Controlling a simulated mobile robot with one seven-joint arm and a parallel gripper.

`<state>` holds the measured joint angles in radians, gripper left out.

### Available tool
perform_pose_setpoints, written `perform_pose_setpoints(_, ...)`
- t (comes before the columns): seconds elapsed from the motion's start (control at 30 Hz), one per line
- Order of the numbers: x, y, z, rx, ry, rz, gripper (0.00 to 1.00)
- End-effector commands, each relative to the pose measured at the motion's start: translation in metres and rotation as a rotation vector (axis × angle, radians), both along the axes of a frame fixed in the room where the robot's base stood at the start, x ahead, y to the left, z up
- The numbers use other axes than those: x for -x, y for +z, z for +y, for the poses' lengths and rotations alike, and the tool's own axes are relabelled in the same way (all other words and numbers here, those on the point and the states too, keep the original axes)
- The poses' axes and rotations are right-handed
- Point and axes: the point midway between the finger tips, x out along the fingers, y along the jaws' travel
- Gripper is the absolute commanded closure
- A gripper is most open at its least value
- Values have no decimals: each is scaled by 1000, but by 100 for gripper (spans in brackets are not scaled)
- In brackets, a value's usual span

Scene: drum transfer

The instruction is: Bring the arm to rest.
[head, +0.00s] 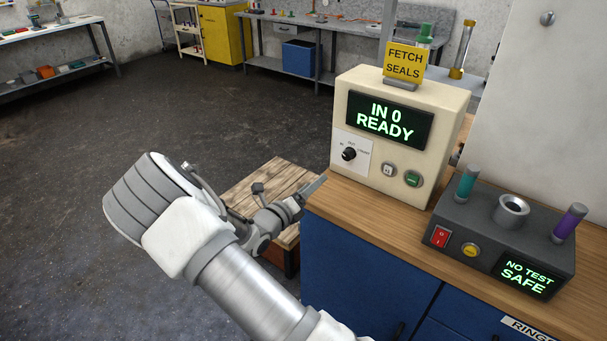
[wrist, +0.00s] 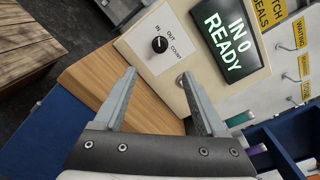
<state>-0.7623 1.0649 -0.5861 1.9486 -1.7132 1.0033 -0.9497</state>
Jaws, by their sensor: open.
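My arm reaches up from the bottom of the head view and bends. My gripper (head: 314,188) is at the left edge of the wooden counter (head: 400,232), left of the cream control box (head: 400,165). In the wrist view my gripper (wrist: 158,76) shows two grey fingers spread apart with nothing between them. The counter edge and the lower front of the box, with its knob (wrist: 159,44), lie beyond the fingers. The box's screen (head: 390,121) reads "IN 0 READY". I cannot tell the exact gap between fingertips and box.
A dark tester box (head: 470,245) reading "NO TEST SAFE" stands right of the control box. A yellow "FETCH SEALS" sign (head: 404,61) tops the control box. A low wooden platform (head: 262,187) is beside the counter. The floor (head: 150,110) at left is open.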

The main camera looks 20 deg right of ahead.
Motion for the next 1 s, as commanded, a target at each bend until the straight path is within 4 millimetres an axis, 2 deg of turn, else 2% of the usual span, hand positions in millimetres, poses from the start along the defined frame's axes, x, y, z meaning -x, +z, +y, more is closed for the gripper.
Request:
perform_pose_setpoints(0.2, 4, 5, -5, -38, -30, -26, 27)
perform_pose_setpoints(0.37, 28, 24, -27, -214, -175, -143, 27)
perform_pose_setpoints(0.5, 62, 44, -48, -431, -362, -303, 27)
perform_pose_setpoints(0.7, 111, 66, -62, -722, -622, -534, 27)
perform_pose_setpoints(1.0, 179, 98, -55, -1116, -998, -882, 27)
